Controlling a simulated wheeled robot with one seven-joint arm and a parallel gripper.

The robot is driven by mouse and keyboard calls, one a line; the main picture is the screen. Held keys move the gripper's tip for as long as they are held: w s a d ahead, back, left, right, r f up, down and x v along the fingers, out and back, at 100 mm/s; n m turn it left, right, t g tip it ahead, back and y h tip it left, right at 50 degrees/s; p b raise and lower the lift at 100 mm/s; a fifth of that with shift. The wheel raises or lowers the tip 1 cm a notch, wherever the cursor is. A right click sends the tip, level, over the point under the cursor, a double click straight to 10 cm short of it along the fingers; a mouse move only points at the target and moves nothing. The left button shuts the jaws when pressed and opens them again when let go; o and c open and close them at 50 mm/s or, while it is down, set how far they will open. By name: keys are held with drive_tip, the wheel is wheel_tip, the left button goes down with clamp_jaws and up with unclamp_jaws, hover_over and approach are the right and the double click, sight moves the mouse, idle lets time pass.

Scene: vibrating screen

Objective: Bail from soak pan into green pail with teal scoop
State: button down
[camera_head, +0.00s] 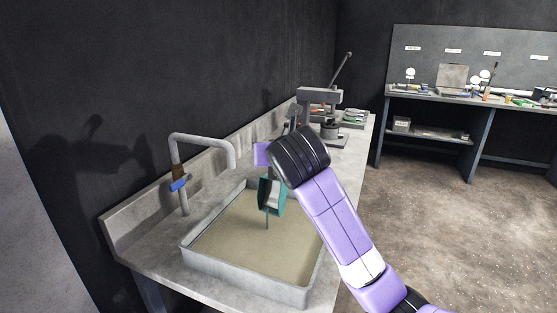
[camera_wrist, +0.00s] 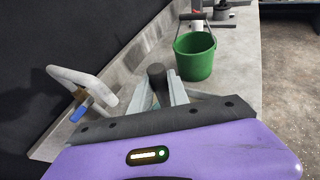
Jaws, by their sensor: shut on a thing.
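The teal scoop (camera_head: 272,197) hangs beneath my gripper in the head view, over the far part of the soak pan. The soak pan (camera_head: 237,280) is a grey rectangular tray of murky tan liquid on the bench. My gripper (camera_wrist: 166,92) is shut on the scoop's dark handle (camera_wrist: 157,74) in the wrist view. The green pail (camera_wrist: 194,63), with a raised dark handle, stands on the bench beyond my gripper; it is not seen in the head view. The scoop's contents are hidden.
A grey bent tap (camera_head: 204,142) with a blue lever rises at the pan's left. Grey lever equipment (camera_head: 320,97) stands farther along the bench. A dark wall runs along the left. A second bench (camera_head: 455,97) with small items stands at the back right, across open floor.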

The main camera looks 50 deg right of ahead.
drive_tip(key=shift+s+a+r+n+t+h+b, duration=0.1)
drive_tip(key=shift+s+a+n+t+h+b, duration=0.15)
drive_tip(key=shift+a+b, duration=0.3)
drive_tip(key=shift+s+a+r+n+t+h+b, duration=0.1)
drive_tip(key=shift+a+n+t+h+b, duration=0.1)
drive_tip(key=shift+a+h+b, duration=0.3)
drive_tip(key=shift+s+a+n+t+h+b, duration=0.15)
drive_tip(key=shift+a+t+b, duration=0.1)
drive_tip(key=shift+a+b, duration=0.4)
drive_tip(key=d+p, duration=0.1)
drive_tip(key=p, duration=0.1)
drive_tip(key=d+r+g+y+p, duration=0.1)
drive_tip(key=p, duration=0.1)
drive_tip(key=w+d+m+p, duration=0.1)
drive_tip(key=p, duration=0.2)
drive_tip(key=shift+d+r+y, duration=0.2)
drive_tip(key=shift+y, duration=0.2)
drive_tip(key=w+d+f+m+g+y+p, duration=0.2)
drive_tip(key=d+f+y+p, duration=0.2)
drive_tip(key=d+y, duration=0.2)
drive_tip(key=w+d+f+m+g+y+p, duration=0.2)
drive_tip(key=d+f+y+p, duration=0.3)
drive_tip(key=d, duration=0.3)
drive_tip(key=shift+m+g+y, duration=0.4)
drive_tip(key=shift+m+g, duration=0.1)
